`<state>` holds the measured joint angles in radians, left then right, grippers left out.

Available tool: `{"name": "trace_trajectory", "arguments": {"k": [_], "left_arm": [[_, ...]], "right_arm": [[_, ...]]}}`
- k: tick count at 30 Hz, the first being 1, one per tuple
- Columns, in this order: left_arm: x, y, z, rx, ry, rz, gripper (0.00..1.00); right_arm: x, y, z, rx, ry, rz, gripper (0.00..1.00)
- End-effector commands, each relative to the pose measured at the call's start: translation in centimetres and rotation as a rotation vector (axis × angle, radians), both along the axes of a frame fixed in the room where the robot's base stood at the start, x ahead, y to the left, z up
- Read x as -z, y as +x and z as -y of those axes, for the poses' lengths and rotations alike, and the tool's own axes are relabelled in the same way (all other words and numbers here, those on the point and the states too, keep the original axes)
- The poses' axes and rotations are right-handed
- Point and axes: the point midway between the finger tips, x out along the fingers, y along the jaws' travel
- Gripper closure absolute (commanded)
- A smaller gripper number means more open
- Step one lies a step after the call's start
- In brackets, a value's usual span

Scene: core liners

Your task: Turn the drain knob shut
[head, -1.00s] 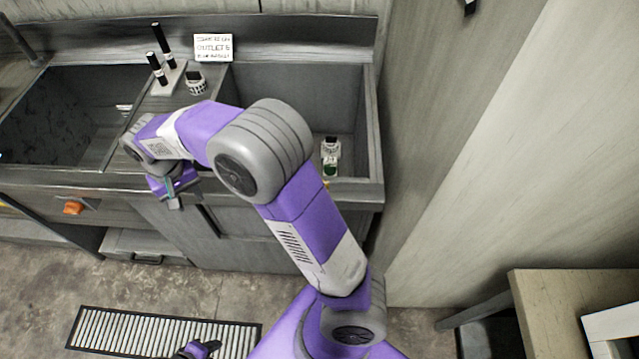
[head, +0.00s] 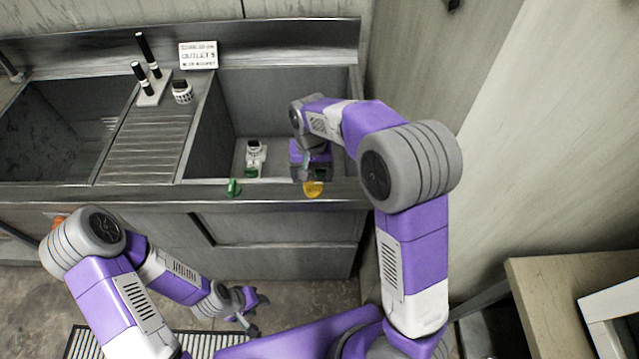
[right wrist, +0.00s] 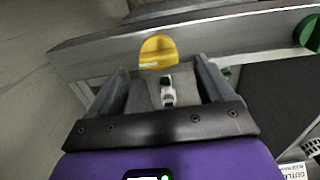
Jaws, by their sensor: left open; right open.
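A yellow knob (head: 313,189) sits on the front edge of the sink unit, below the right basin. A green knob (head: 233,188) is to its left on the same edge. An orange knob (head: 59,219) at the far left is partly hidden by my left arm. My right gripper (head: 309,175) is open, just above the yellow knob. In the right wrist view the yellow knob (right wrist: 158,50) appears just beyond the open fingers, and I cannot tell if they touch it. The green knob (right wrist: 308,33) shows at the right. My left gripper (head: 256,314) is open and empty, low in front of the cabinet.
A white bottle (head: 254,153) with a green label stands in the right basin. A sign (head: 198,55) reading "OUTLETS" and other unclear words stands behind the ribbed drainboard (head: 150,140). A black-and-white jar (head: 182,92) is there too. A wooden table (head: 560,290) is at the lower right.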

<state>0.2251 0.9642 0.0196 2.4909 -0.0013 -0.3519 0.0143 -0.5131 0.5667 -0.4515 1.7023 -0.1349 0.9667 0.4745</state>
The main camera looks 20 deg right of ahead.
Motion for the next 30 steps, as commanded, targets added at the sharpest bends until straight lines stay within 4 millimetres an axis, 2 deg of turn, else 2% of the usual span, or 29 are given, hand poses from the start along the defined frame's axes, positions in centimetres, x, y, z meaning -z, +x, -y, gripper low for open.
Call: {"name": "trace_trajectory", "arguments": {"k": [1,3,9,19,30], "left_arm": [[0.4,0.0,0.0,0.000,0.000,0.000,0.57],[0.7,0.0,0.0,0.000,0.000,0.000,0.57],[1.1,0.0,0.0,0.000,0.000,0.000,0.57],[1.1,0.0,0.0,0.000,0.000,0.000,0.57],[1.1,0.0,0.0,0.000,0.000,0.000,0.57]], "right_arm": [[1.1,-0.1,0.1,0.002,-0.002,-0.004,0.19],[2.2,-0.1,0.3,0.004,-0.001,-0.003,0.19],[4.3,-0.1,0.3,0.005,0.000,-0.001,0.19],[4.6,-0.1,0.2,0.005,0.000,0.000,0.19],[4.6,0.0,0.2,0.005,0.000,0.000,0.74]]}}
